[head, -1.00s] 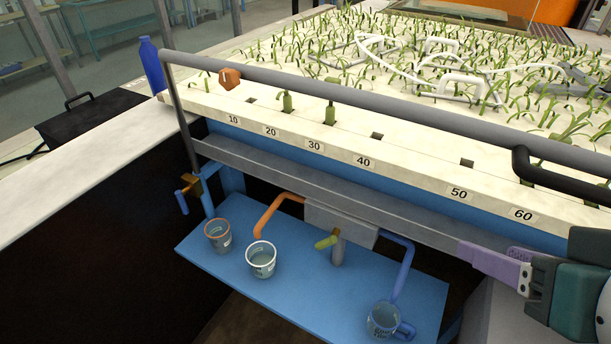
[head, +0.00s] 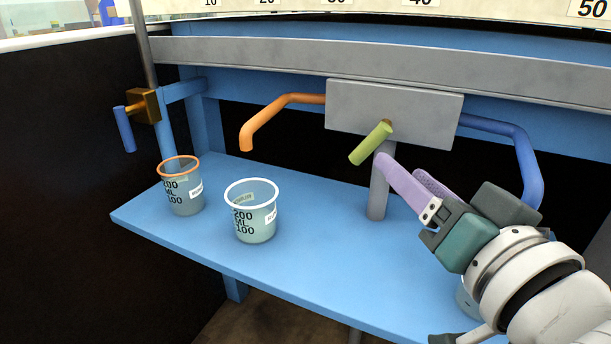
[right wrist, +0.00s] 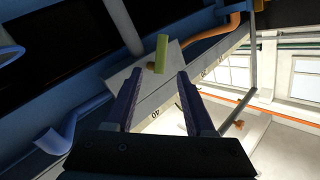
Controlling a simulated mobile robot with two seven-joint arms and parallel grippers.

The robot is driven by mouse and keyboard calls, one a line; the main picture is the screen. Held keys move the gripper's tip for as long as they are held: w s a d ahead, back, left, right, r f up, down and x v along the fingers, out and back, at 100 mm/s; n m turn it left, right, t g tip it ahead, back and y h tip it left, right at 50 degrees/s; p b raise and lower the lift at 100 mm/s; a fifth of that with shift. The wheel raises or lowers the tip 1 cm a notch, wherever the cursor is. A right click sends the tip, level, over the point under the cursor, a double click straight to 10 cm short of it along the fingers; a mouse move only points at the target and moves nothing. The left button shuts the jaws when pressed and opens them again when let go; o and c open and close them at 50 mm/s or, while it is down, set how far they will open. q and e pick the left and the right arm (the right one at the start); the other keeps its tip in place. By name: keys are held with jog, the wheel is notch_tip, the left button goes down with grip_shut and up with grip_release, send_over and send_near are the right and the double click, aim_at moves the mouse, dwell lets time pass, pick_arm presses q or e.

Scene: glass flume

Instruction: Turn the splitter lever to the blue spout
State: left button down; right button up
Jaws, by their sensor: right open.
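The yellow-green splitter lever (head: 371,143) sticks out from the front of the grey splitter box (head: 395,108) and tilts down to the left, toward the orange spout (head: 268,120). The blue spout (head: 527,165) bends down on the box's right side. My right gripper (head: 404,168) is open and empty, just below and right of the lever, apart from it in the head view. In the right wrist view, the lever (right wrist: 162,53) shows beyond the fingertips, between the two spread fingers (right wrist: 160,82). My left gripper is not in view.
A white-rimmed cup (head: 252,212) and an orange-rimmed cup (head: 181,187) stand on the blue shelf (head: 300,270). Another cup (head: 466,298) is mostly hidden behind my right arm. A grey post (head: 378,190) stands below the box. A blue-handled valve (head: 125,128) is at left.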

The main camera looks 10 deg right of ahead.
aim_at(366, 156)
jog(key=w+b, duration=0.1)
jog(key=w, duration=0.2)
jog(key=w+a+f+b, duration=0.1)
jog(key=w, duration=0.2)
jog(key=w+f+b, duration=0.1)
jog(key=w, duration=0.2)
jog(key=shift+a+b, duration=0.3)
jog(key=shift+b, duration=0.05)
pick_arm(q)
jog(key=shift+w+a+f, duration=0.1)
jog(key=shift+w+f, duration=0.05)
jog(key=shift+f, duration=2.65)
pick_arm(e)
jog(key=shift+w+r, duration=0.1)
jog(key=shift+w, duration=0.65)
jog(key=shift+c, duration=0.2)
jog(key=c, duration=0.7)
grip_shut()
